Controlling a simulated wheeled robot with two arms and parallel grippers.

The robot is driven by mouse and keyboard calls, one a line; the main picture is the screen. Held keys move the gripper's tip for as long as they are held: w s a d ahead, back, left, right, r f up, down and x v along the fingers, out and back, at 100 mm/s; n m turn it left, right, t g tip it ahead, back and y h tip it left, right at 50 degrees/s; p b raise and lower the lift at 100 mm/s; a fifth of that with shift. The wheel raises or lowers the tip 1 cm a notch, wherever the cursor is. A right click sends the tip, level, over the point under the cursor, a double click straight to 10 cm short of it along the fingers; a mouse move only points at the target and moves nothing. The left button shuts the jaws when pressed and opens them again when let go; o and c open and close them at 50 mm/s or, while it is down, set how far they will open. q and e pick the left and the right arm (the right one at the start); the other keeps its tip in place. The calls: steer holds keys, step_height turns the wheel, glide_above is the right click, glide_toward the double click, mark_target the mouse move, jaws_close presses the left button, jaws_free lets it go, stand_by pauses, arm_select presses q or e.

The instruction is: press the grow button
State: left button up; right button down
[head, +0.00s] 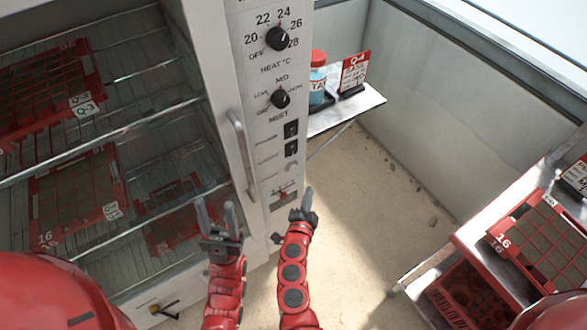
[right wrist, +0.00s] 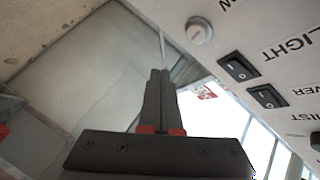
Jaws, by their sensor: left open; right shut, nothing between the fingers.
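The grow button is a round pale button (right wrist: 199,30) on the white control panel in the right wrist view, beside a partly cut-off label ending in W. In the head view it is small and faint (head: 291,166), below two black switches. My right gripper (head: 307,192) is shut and empty, just below the button in the head view. In the right wrist view its closed fingers (right wrist: 160,75) are apart from the button, to its lower left. My left gripper (head: 216,208) is open and empty in front of the cabinet's glass-fronted shelves.
The panel also carries a heat knob (head: 278,39), a mist knob (head: 280,98) and rocker switches (right wrist: 239,67). A door handle (head: 242,155) stands out left of the panel. Red trays (head: 75,195) sit on the cabinet shelves. A side shelf (head: 350,110) holds a red-capped jar (head: 318,75).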

mark_target(296, 168)
steer(key=w+a+b, duration=0.1)
steer(key=w+a, duration=0.2)
steer(key=w, duration=0.2)
steer(key=shift+a, duration=0.3)
steer(key=shift+w, duration=0.2)
stand_by(1.6)
steer(key=shift+w+a, duration=0.25)
steer(key=shift+w+a+r, duration=0.1)
steer(key=shift+w+a, duration=0.2)
steer(key=shift+w, duration=0.1)
stand_by(0.7)
steer(key=shift+s, duration=0.1)
steer(key=shift+s+d, duration=0.55)
steer(key=shift+s, duration=0.1)
steer(key=shift+s, duration=0.1)
